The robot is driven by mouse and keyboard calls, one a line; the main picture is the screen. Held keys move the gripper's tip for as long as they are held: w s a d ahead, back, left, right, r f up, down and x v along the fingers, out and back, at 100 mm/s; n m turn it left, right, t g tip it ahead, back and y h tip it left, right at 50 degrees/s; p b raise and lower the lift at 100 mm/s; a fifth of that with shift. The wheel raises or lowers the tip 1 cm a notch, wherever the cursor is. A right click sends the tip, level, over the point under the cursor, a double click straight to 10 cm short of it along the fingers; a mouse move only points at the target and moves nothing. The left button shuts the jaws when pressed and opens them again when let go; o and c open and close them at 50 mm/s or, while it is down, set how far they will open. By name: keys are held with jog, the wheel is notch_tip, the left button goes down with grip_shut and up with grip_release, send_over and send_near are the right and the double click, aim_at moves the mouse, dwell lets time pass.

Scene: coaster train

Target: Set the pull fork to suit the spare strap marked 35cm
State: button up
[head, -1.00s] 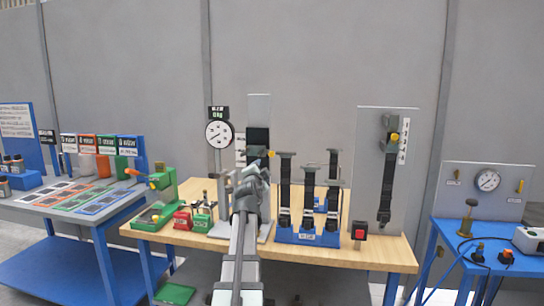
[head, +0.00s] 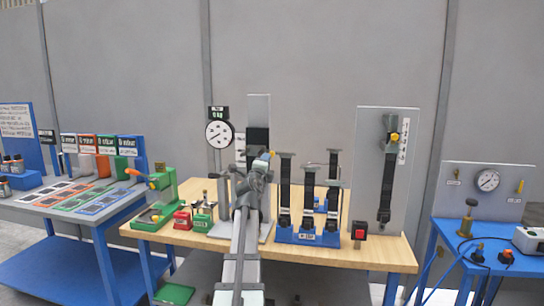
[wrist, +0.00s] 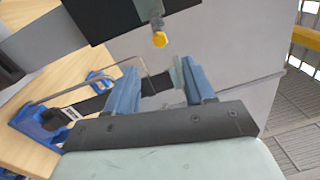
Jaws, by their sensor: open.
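The upright grey test column (head: 259,108) carries a black block (head: 258,136) with a small yellow knob (head: 271,153); the pull fork itself is mostly hidden behind my arm. In the wrist view the black block (wrist: 95,14) and yellow knob (wrist: 160,40) lie just beyond my fingertips. My gripper (wrist: 158,82) is open and empty, its two blue fingers apart; in the head view my gripper (head: 261,163) is in front of the column, near the knob. Several black straps (head: 308,190) stand in a blue rack (head: 290,237) on the right; their markings are too small to read.
A round dial (head: 219,134) stands left of the column. A grey panel (head: 366,150) with a hanging black strap and a red button box (head: 359,232) are to the right. Small green and red fixtures (head: 182,218) crowd the wooden bench (head: 190,239) on the left.

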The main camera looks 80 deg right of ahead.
aim_at(272, 154)
jog(key=d, duration=0.8)
jog(key=d+r, duration=0.1)
jog(key=d, duration=0.3)
jog(key=shift+d, duration=0.15)
jog(key=shift+c, duration=0.4)
grip_shut()
